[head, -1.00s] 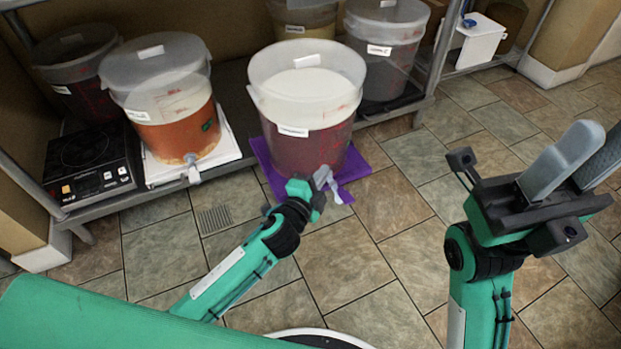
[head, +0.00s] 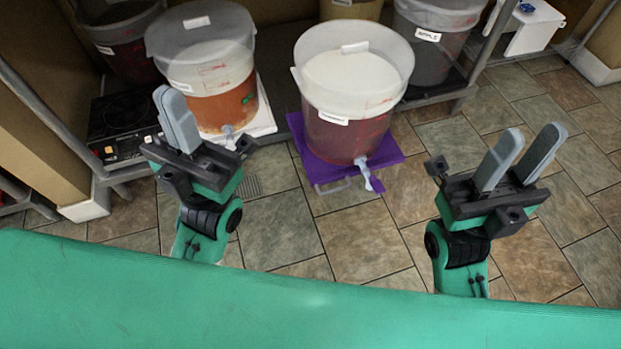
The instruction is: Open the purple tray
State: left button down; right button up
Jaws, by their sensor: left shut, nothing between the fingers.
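The purple tray (head: 385,153) juts out from the low metal shelf, above the tiled floor. A pale handle (head: 332,187) shows at its front edge. A translucent bucket with dark red liquid (head: 345,135) stands upright on the tray, and its white spigot (head: 369,176) hangs over the front edge. My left gripper (head: 168,96) is shut and empty, raised to the left of the tray in front of the orange bucket. My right gripper (head: 533,140) is open and empty, to the right of the tray. Neither gripper touches the tray or its handle.
A bucket of orange liquid (head: 228,105) stands on a white tray (head: 264,120) at the left. A black cooktop (head: 112,118) sits beside it. More buckets (head: 436,60) stand behind on the shelf. The tiled floor (head: 350,235) in front of the purple tray is clear.

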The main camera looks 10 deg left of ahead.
aim_at(320, 173)
jog(key=i+l+u, duration=0.2)
jog(key=l+u, duration=0.25)
jog(key=i+l+u, duration=0.1)
jog(key=l+u, duration=0.85)
jog(key=l, duration=0.95)
jog(key=k+l, duration=0.1)
jog(key=l, duration=0.7)
jog(key=u, duration=0.05)
